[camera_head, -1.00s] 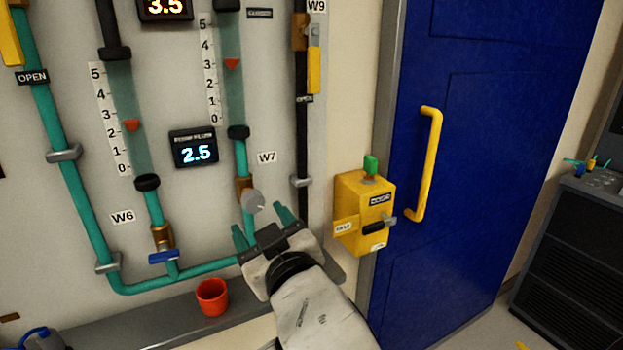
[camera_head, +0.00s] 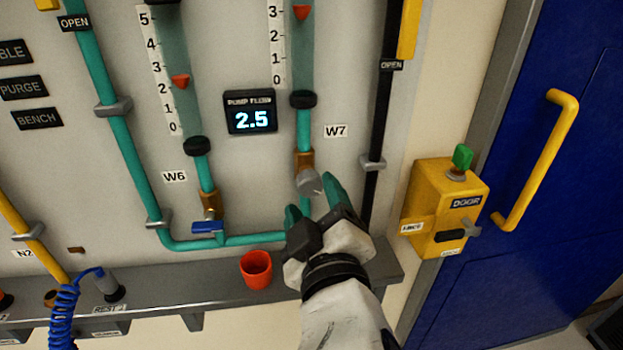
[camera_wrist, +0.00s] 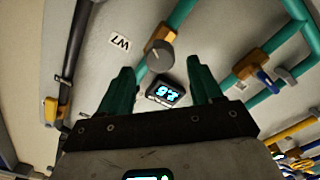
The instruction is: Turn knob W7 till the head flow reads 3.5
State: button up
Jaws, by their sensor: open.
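Knob W7 (camera_head: 308,183) is a grey round knob on a brass valve of the teal pipe, below the W7 label (camera_head: 335,131). It also shows in the wrist view (camera_wrist: 160,56), beyond my fingertips. My gripper (camera_head: 312,202) is open, its teal fingers pointing at the wall just below the knob. In the wrist view the fingers (camera_wrist: 157,76) stand apart with nothing between them; I cannot tell whether they touch the knob. A display (camera_head: 250,112), apparently labelled pump flow, reads 2.5. No display legibly labelled head flow is in view. The red float (camera_head: 302,12) above W7 sits near 3.
A blue-handled valve W6 (camera_head: 208,227) is left of W7. A red cup (camera_head: 256,270) stands on the grey ledge (camera_head: 200,296) below. A black pipe (camera_head: 379,120) and a yellow door box (camera_head: 445,205) are to the right. A blue coiled hose (camera_head: 64,310) hangs lower left.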

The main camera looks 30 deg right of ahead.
aim_at(309, 188)
jog(key=x, duration=0.4)
jog(key=shift+w+d, duration=0.1)
jog(key=shift+w, duration=0.3)
jog(key=c, duration=1)
